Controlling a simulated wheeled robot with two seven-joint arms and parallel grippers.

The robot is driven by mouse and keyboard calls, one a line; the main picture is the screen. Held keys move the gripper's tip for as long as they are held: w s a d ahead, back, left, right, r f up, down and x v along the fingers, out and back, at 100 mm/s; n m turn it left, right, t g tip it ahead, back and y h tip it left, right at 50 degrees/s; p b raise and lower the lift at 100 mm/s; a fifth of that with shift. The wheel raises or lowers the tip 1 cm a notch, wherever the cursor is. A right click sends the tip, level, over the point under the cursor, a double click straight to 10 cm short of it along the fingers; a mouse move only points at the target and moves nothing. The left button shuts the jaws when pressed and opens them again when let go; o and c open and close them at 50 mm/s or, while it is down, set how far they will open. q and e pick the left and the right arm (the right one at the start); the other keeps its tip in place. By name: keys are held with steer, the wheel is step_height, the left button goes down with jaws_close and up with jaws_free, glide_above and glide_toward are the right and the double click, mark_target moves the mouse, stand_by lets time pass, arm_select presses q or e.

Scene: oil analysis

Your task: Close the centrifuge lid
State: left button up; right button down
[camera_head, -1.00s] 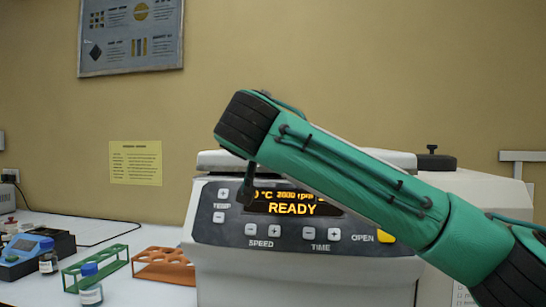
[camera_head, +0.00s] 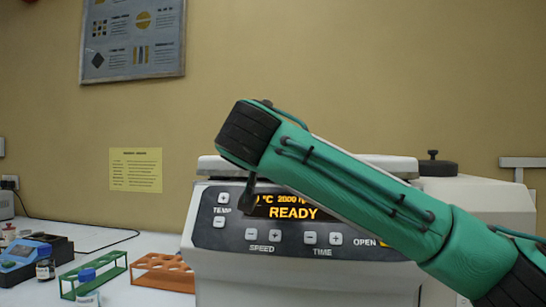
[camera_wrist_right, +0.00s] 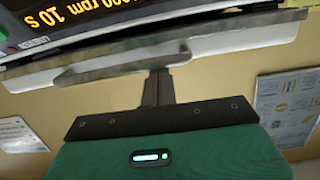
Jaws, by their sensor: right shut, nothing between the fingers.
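The white centrifuge (camera_head: 300,275) stands at the centre of the head view, its panel reading READY. Its pale lid (camera_head: 385,163) lies about flat along the top; my arm hides the middle of it, and I cannot tell whether it is latched. My right arm crosses in front of the centrifuge from the right, its dark wrist end above the lid's left part. In the right wrist view, which is upside down, my right gripper (camera_wrist_right: 158,78) is shut and empty, its fingertips at or very near the lid edge (camera_wrist_right: 215,50). I cannot tell contact. My left gripper is out of view.
Left of the centrifuge on the white bench stand an orange rack (camera_head: 165,272), a green rack (camera_head: 95,277), a bottle with a blue cap (camera_head: 87,285) and a blue device (camera_head: 18,262). A white machine with a black knob (camera_head: 435,165) stands at right.

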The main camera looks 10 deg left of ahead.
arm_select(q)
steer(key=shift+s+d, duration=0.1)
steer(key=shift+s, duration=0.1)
arm_select(e)
steer(key=s+r, duration=0.2)
steer(key=s, duration=1.1)
steer(key=shift+s, duration=0.35)
